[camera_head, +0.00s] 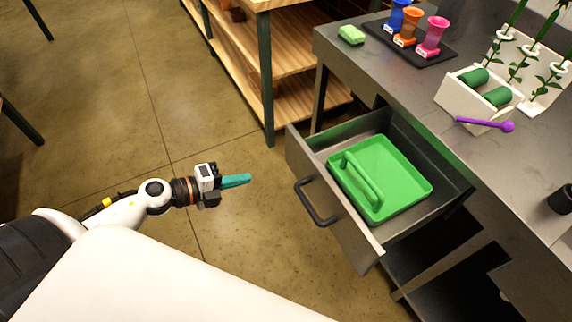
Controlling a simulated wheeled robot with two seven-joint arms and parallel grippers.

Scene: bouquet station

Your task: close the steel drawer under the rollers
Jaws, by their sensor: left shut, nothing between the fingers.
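The steel drawer (327,201) is pulled out from under the steel table, with its black bar handle (312,203) on the front panel facing left. A green tray with a handle (408,176) lies inside the drawer. The two dark green rollers (474,78) sit in a white holder on the table above. My left gripper (249,179) has teal fingers, is shut and empty, and points right toward the drawer front. A gap of floor shows between its fingertips and the handle in the picture. My right gripper is not in view.
The steel table (400,85) carries a black stand with blue, orange and pink vases (432,37), a green block (351,35), flower stems and a purple stick (487,124). A wooden shelf (290,60) stands behind the drawer. The floor left of the drawer is clear.

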